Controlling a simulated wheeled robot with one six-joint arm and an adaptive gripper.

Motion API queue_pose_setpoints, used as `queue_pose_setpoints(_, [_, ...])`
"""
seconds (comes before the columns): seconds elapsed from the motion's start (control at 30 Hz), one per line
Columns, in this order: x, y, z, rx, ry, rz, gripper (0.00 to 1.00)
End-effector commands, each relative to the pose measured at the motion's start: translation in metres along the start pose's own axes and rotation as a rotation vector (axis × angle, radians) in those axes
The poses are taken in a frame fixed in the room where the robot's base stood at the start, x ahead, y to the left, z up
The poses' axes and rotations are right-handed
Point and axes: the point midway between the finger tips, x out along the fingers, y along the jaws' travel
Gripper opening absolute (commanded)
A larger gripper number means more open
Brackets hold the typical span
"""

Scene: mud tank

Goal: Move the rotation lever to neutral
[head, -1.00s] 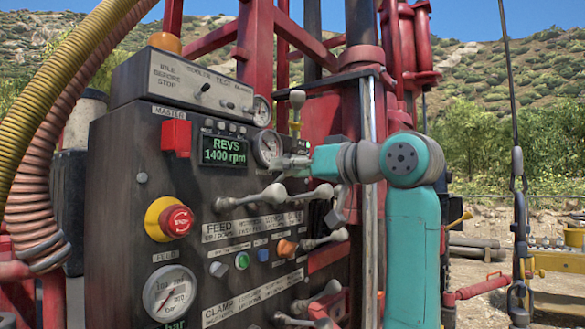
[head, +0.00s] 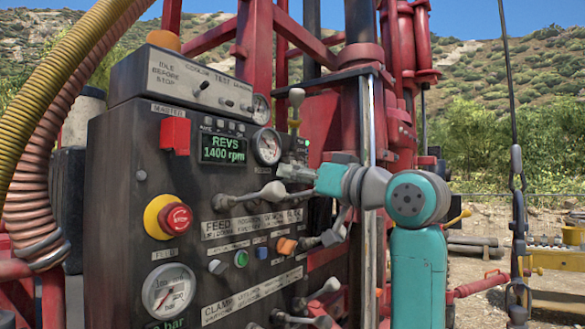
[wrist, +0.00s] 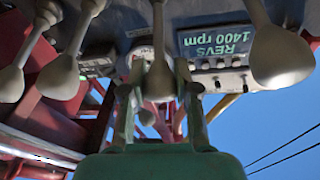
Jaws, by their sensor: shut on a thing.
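The control panel (head: 130,230) carries a row of grey levers beside FEED and ROTATION labels. My gripper (head: 290,172) is in front of the panel's right part, above that row. In the wrist view my gripper (wrist: 160,98) has its two fingers on either side of the middle lever's grey knob (wrist: 160,80), shut on it. From its place beside the feed lever, this looks like the rotation lever. The feed lever's knob (head: 273,191) is left of and below my gripper; it also shows large in the wrist view (wrist: 280,55). The held knob is hard to make out in the head view.
More levers stick out lower down (head: 333,236). An upright lever (head: 296,97) stands above my gripper. Gauges (head: 266,146), a display reading 1400 rpm (head: 223,148) and a red stop button (head: 176,219) sit on the panel. Red mast frames stand behind.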

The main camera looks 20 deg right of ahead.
Motion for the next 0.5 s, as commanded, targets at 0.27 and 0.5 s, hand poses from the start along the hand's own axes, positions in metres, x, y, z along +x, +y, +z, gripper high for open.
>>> queue_pose_setpoints(0.27, [-0.011, 0.005, 0.018, 0.020, 0.141, -0.022, 0.00])
queue_pose_setpoints(0.5, [-0.017, 0.007, 0.029, 0.020, 0.152, -0.023, 0.00])
